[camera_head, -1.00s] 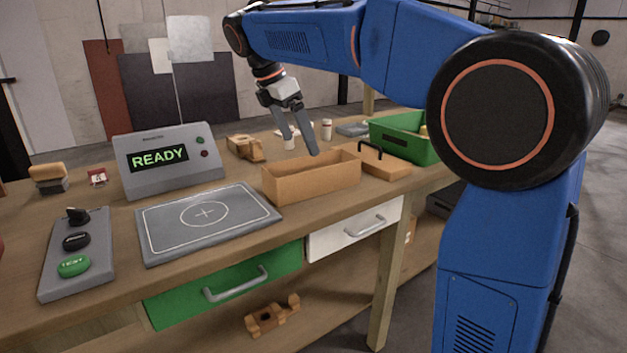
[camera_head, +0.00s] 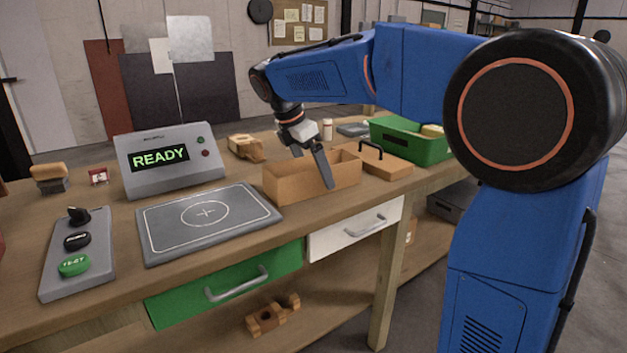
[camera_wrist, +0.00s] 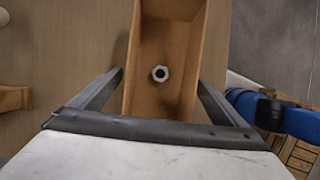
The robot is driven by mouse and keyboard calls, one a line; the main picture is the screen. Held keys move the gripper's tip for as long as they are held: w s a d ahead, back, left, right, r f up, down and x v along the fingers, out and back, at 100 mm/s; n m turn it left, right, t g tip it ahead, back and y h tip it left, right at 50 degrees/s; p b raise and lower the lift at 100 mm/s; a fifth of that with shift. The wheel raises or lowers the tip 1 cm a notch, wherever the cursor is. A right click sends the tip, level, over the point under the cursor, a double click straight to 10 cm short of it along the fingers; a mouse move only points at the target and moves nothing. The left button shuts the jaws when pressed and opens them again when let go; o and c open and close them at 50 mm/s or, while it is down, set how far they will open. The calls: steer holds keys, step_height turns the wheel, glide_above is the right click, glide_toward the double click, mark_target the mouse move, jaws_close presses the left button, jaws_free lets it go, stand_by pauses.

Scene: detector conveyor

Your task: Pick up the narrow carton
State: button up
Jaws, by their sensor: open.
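The narrow carton (camera_head: 285,187) is a long, open-topped brown cardboard box, upright on the wooden bench right of the grey plate. My gripper (camera_head: 314,172) is open and pointed down over it. One finger shows in front of the carton's near long wall; the other finger's tip is hidden in the head view. In the wrist view, the fingers of my gripper (camera_wrist: 160,78) lie on either side of the carton (camera_wrist: 160,103), with the walls between them. I cannot tell if they touch.
A brown flat case (camera_head: 385,167) with a black handle stands close to the carton's right end. The green bin (camera_head: 440,150) is behind it. The grey plate (camera_head: 170,235) is to the left, with the READY display unit (camera_head: 135,180) behind. A white bottle (camera_head: 327,130) stands behind.

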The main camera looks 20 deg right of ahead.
steer(key=c, duration=1.2)
steer(key=shift+o, duration=0.2)
